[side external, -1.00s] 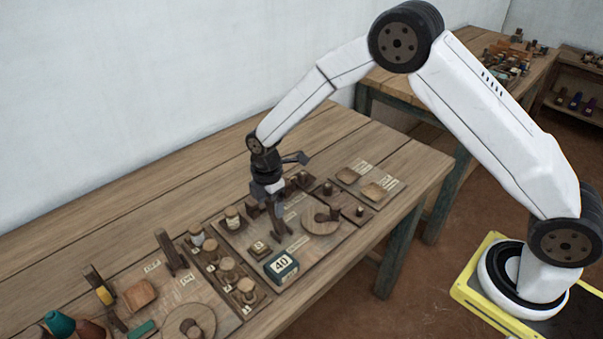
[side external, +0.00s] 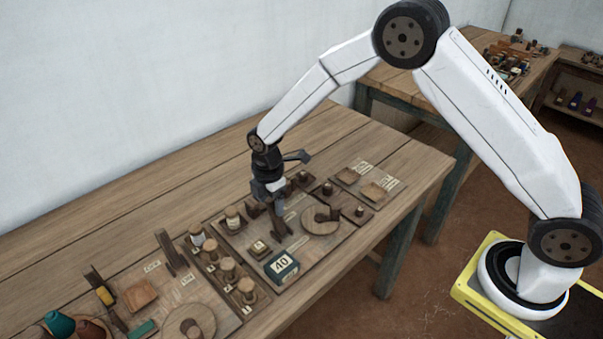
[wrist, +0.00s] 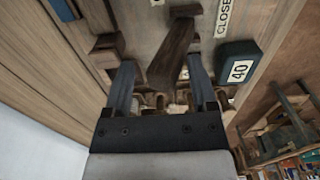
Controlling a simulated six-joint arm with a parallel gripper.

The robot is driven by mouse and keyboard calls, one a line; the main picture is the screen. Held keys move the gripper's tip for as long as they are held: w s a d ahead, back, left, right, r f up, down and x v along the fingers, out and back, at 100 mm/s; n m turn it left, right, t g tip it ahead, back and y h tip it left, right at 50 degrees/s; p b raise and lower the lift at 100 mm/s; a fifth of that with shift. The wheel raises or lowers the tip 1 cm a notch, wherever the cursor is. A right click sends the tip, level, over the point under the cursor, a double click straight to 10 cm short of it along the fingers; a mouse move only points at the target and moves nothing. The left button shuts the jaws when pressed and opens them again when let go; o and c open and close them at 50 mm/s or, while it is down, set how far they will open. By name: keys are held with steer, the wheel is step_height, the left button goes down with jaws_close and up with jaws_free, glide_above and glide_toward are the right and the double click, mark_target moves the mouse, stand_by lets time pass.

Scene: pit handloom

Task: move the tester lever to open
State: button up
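The tester lever (wrist: 172,52) is a dark wooden bar that shows between my two fingers in the wrist view. In the side view its lower part (side external: 280,223) stands below my gripper (side external: 272,194). In the wrist view my gripper (wrist: 160,72) has its fingers apart, one on each side of the lever. A gap shows on the left side; the lever lies near the right finger, and contact there cannot be told. A "CLOSE…" label (wrist: 224,17), partly cut off, is beside the lever. No "open" label is readable.
A dark teal box marked 40 (wrist: 238,66) sits close to the lever; it also shows in the side view (side external: 281,267). A round wooden disc (side external: 321,222) is right of the lever. Several wooden knobs (side external: 228,268) stand to the left. The table's back strip is clear.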

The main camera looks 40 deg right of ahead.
steer(key=shift+r, duration=2.85)
steer(key=shift+s+d+r+m, duration=0.3)
steer(key=shift+s+d+m, duration=0.1)
steer(key=shift+m, duration=0.1)
steer(key=s+d+r+m+t, duration=0.1)
steer(key=s+d+r+m, duration=0.1)
steer(key=s+d+m, duration=0.3)
steer(key=s+d+r+m+t, duration=0.1)
steer(key=s+d+m, duration=0.4)
steer(key=s+m, duration=0.7)
steer(key=s+r, duration=0.1)
steer(key=s, duration=0.1)
steer(key=shift+s+t, duration=0.3)
steer(key=shift+s, duration=0.1)
